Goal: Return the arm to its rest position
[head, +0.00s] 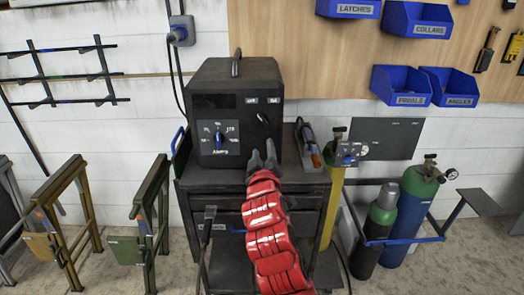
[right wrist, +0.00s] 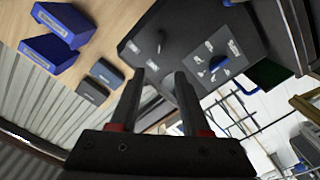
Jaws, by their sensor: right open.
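My right arm (head: 272,225), red, reaches up from the bottom of the head view toward the black welding machine (head: 236,115). My right gripper (head: 264,155) is just in front of the machine's lower right front, with its two dark fingers apart and nothing visible between them. In the right wrist view the gripper (right wrist: 158,105) is also open and empty, with the machine (right wrist: 195,50) beyond it, tilted in the picture. The machine's front has a blue dial (head: 219,138) and two small switches near its top right. My left gripper is not in view.
The machine stands on a dark cart (head: 305,178) with drawers. Gas cylinders (head: 408,205) stand at the right. Folding stands (head: 150,215) are on the left. Blue bins (head: 400,86) hang on the wooden wall panel. A torch-like tool (head: 309,142) lies on the cart beside the machine.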

